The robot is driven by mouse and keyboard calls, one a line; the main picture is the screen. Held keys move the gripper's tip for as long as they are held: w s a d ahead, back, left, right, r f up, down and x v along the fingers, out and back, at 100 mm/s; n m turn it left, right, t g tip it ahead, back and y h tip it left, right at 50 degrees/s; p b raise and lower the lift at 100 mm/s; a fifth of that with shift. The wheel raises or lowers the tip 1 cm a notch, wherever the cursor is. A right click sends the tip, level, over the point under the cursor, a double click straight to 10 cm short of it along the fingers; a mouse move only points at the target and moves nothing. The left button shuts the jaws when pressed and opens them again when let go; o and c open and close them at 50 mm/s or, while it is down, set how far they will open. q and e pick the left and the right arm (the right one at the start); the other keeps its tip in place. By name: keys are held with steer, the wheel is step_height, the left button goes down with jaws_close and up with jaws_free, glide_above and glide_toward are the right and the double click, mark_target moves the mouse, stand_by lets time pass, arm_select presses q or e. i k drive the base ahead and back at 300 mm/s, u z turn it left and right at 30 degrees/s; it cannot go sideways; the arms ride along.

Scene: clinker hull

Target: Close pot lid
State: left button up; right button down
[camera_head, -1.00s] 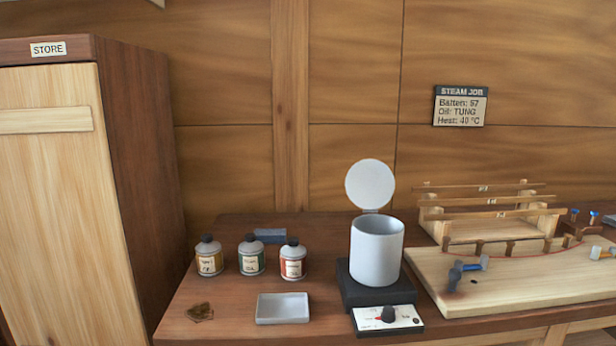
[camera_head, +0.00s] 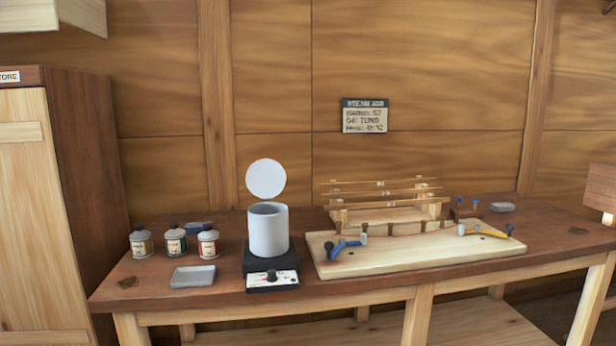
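A light grey pot (camera_head: 268,232) stands upright on a black hot plate (camera_head: 270,263) with a white front panel and a dark knob. Its round white lid (camera_head: 266,179) stands raised, roughly upright, above the pot's back rim, so the pot's mouth is open. Neither of my grippers shows in the head view.
The wooden bench (camera_head: 224,290) also holds several small bottles (camera_head: 175,240), a shallow grey tray (camera_head: 193,276) and a pale board (camera_head: 420,251) with clamps. A batten rack (camera_head: 385,213) stands behind the board. A tall cabinet (camera_head: 86,160) is at the left.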

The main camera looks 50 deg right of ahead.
mark_target(266, 179)
steer(key=z, duration=1.3)
